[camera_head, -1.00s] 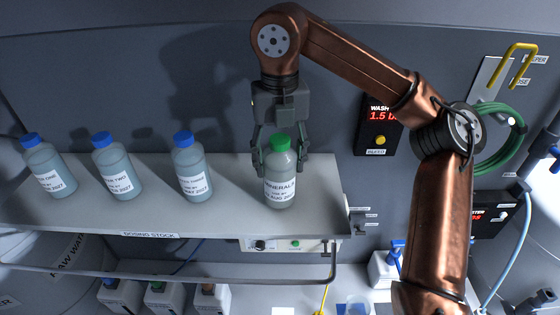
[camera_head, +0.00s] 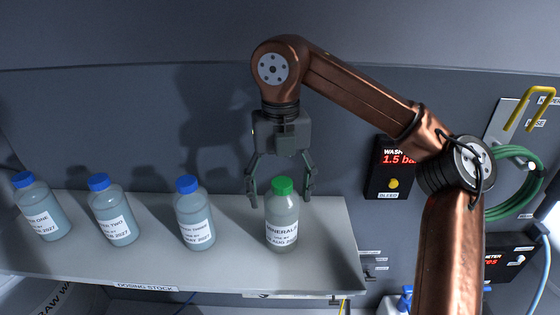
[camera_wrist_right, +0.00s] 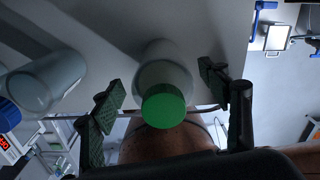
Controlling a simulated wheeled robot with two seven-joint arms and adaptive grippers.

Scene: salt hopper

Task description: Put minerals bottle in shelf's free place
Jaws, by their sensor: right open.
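The minerals bottle (camera_head: 282,222), with a green cap and a white label, stands upright on the dosing stock shelf (camera_head: 330,268), at the right end of a row of bottles. My right gripper (camera_head: 281,198) is open around and just behind the bottle's cap, with fingers apart on both sides. In the right wrist view the green cap (camera_wrist_right: 163,105) lies between the two open fingers, with gaps on both sides. My left gripper is not in view.
Three blue-capped bottles stand to the left on the same shelf: one (camera_head: 43,212), two (camera_head: 113,215) and three (camera_head: 194,218). A wall panel with a red display (camera_head: 393,168) and a green coiled hose (camera_head: 515,185) are at the right.

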